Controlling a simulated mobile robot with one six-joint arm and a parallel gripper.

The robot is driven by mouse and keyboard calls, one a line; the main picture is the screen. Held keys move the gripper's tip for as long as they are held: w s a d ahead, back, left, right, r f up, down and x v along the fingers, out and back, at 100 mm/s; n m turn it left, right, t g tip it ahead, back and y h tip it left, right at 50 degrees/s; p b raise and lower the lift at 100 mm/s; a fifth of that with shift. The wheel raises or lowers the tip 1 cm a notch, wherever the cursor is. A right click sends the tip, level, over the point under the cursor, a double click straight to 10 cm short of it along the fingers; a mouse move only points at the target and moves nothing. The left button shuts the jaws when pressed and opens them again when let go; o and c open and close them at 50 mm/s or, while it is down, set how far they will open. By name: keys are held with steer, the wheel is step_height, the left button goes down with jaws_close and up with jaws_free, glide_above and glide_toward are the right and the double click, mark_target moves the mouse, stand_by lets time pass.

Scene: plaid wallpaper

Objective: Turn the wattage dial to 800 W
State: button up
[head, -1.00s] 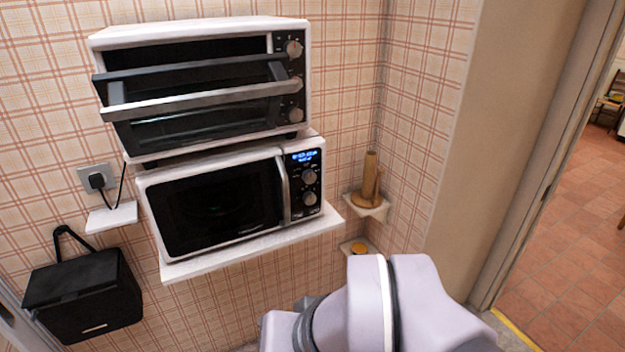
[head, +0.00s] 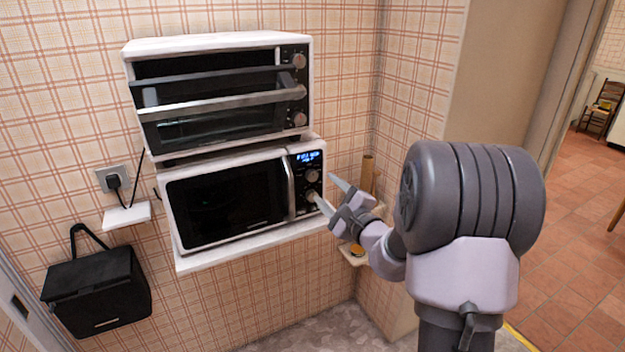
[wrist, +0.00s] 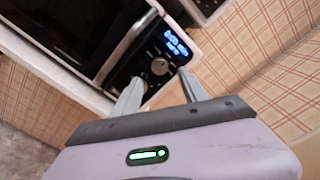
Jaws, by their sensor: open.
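The white microwave (head: 228,200) stands on a wall shelf, with a black control panel at its right end. The panel has a lit blue display (head: 308,156) with an upper dial (head: 311,176) and a lower dial (head: 311,194) below it. I cannot read which one sets the wattage, or its setting. My gripper (head: 326,190) is open and empty, its fingers pointing at the panel close to the dials. In the wrist view one silver dial (wrist: 160,66) shows just beyond and between the fingertips (wrist: 160,76); contact cannot be told. The display (wrist: 176,43) is above it.
A white toaster oven (head: 215,45) sits above the microwave, its door handle sticking out. A corner shelf with a wooden holder (head: 367,172) is right of the microwave, partly behind my arm. A black bag-like box (head: 97,290) hangs at lower left. A doorway opens at right.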

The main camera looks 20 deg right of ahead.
mark_target(313, 177)
steer(key=w, duration=0.7)
steer(key=shift+w+a, duration=0.15)
jaws_close()
